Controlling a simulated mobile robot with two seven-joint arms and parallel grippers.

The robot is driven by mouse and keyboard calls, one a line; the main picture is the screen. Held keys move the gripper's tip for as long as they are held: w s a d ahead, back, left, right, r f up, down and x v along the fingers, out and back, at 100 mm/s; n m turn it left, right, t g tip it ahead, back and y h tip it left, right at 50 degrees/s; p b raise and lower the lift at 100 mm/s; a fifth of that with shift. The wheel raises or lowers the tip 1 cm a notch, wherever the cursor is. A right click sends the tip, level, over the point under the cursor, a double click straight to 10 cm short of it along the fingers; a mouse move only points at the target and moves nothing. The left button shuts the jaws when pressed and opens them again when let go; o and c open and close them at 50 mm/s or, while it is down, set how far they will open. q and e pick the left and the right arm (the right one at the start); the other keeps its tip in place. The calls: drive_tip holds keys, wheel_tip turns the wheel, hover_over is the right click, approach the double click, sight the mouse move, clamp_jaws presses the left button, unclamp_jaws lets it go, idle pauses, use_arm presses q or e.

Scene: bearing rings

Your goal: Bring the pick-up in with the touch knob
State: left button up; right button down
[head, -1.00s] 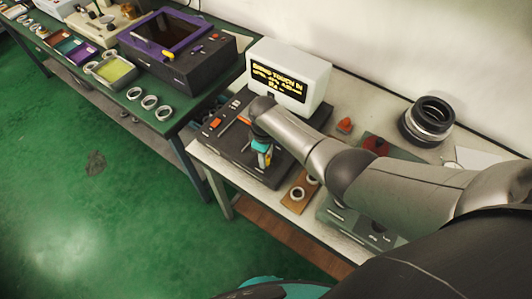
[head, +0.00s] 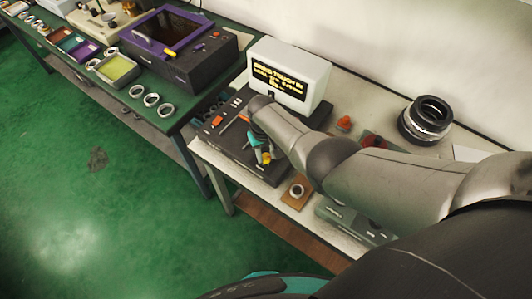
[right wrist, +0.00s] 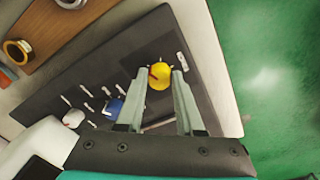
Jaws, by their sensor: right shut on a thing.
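A dark flat instrument panel (head: 219,144) lies on the white bench. A white display box (head: 314,88) behind it shows yellow text whose top line seems to read "BRING TOUCH IN"; the lower lines are too small to read. My right gripper (right wrist: 160,73) points down at the panel and is shut on a yellow knob (right wrist: 160,79), one finger on each side. The knob also shows in the head view (head: 267,158), partly hidden by my gripper. A blue knob (right wrist: 115,107) and a white knob (right wrist: 73,118) stand apart on the panel. My left gripper is out of view.
A small wooden block with a ring (head: 297,193) lies right of the panel. Dark and silver rings (head: 426,121) are stacked at the back right. A green bench at left carries a purple-framed device (head: 176,45) and loose rings. Open green floor lies in front.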

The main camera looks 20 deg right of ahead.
sight(264, 158)
idle(0.3)
drive_tip(key=c, duration=0.5)
unclamp_jaws()
drive_tip(key=shift+c, duration=0.2)
drive_tip(key=shift+r, duration=0.1)
drive_tip(key=shift+r, duration=0.3)
wheel_tip(264, 158, up, 14)
drive_tip(key=p, duration=0.6)
drive_tip(key=shift+a+r, duration=0.2)
drive_tip(key=shift+a, duration=0.05)
